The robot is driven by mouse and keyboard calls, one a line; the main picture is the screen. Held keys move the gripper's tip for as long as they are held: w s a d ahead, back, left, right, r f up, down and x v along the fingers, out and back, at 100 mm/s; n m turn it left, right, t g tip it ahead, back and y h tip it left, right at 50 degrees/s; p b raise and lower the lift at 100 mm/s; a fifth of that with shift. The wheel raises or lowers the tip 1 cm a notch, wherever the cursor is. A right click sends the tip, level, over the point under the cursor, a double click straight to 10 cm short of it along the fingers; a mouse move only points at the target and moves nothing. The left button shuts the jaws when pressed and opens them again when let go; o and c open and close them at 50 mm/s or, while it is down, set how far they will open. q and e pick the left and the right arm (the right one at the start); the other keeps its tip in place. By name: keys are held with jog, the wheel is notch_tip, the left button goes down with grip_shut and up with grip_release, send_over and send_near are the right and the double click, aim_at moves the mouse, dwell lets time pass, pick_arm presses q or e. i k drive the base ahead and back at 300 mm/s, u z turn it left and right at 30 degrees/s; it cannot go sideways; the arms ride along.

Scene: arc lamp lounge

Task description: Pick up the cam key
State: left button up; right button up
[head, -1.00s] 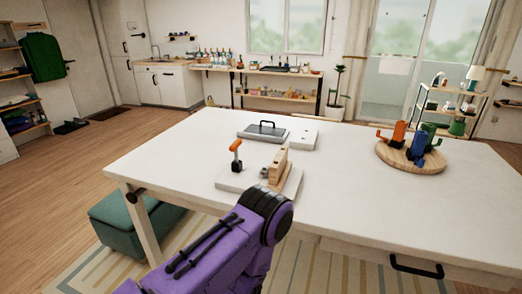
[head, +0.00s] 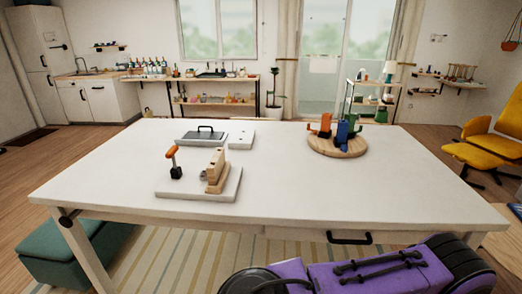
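No piece is plainly recognisable as the cam key. On the table (head: 290,195), a white board (head: 180,190) at the left carries an upright orange-handled piece (head: 172,162) with a dark base and a tan wooden block (head: 216,172) with a slanted top. One of my purple arms crosses the bottom right; I cannot tell which. Neither gripper is in view.
A grey tray with a black handle (head: 201,137) and a white plate (head: 241,139) lie behind the white board. A teal bench (head: 65,255) stands at lower left, yellow chairs (head: 490,140) at right.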

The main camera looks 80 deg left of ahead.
aim_at(171, 154)
jog(key=z, duration=0.05)
jog(key=k, duration=1.5)
jog(key=u, duration=1.1)
